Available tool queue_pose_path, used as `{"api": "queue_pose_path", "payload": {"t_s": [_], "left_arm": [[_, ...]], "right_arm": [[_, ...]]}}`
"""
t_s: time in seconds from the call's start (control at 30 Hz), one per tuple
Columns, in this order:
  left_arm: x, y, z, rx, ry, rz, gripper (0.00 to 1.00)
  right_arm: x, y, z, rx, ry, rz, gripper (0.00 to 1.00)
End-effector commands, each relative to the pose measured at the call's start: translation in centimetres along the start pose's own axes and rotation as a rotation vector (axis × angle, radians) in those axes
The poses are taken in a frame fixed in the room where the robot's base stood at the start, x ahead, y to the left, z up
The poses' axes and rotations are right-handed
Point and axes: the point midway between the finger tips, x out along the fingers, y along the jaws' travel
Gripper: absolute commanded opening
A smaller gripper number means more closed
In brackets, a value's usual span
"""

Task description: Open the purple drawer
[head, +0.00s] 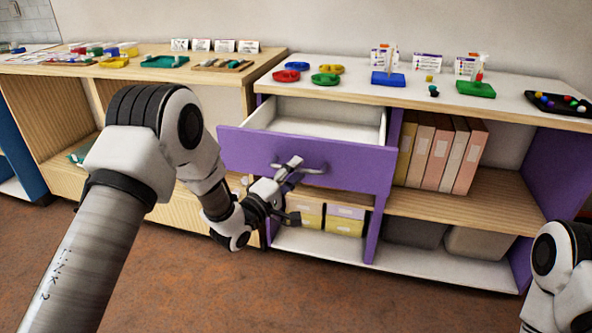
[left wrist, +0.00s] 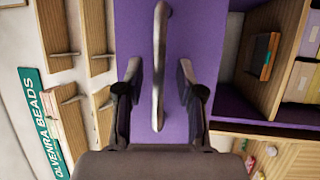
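The purple drawer (head: 345,165) is pulled well out of the white-topped shelf unit, and its pale inside shows no contents. A grey bar handle (head: 315,169) is fixed to its purple front. My left gripper (head: 288,183) is at the handle, in front of the drawer. In the left wrist view the handle (left wrist: 159,60) runs between the two spread fingers (left wrist: 158,82), with a gap on each side. The purple front also fills the middle of the left wrist view (left wrist: 200,30). Of my right arm only links show at the lower right; its gripper is out of view.
Yellow boxes (head: 345,226) stand on the shelf below the drawer. The white top (head: 350,85) bears coloured trays and a black bead tray (head: 560,104). Brown floor (head: 330,300) in front is clear.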

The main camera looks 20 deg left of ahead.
Motion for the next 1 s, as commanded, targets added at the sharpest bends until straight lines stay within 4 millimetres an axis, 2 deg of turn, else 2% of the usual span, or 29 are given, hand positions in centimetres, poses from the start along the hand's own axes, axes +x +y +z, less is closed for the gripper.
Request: {"api": "queue_pose_path", "payload": {"t_s": [0.3, 0.4, 0.5, 1.0], "left_arm": [[-7.6, 0.0, -0.2, -0.006, 0.006, -0.001, 0.37], [-9.6, 0.0, -0.1, -0.005, 0.004, -0.001, 0.37], [-10.8, 0.0, -0.1, -0.003, 0.003, 0.000, 0.37], [-11.2, -0.2, 0.0, -0.002, 0.001, -0.002, 0.37]], "right_arm": [[0.0, 0.0, 0.0, 0.000, 0.000, 0.000, 0.40], [0.0, 0.0, 0.0, 0.000, 0.000, 0.000, 0.40], [0.0, 0.0, 0.0, 0.000, 0.000, 0.000, 0.40], [0.0, 0.0, 0.0, 0.000, 0.000, 0.000, 0.40]]}}
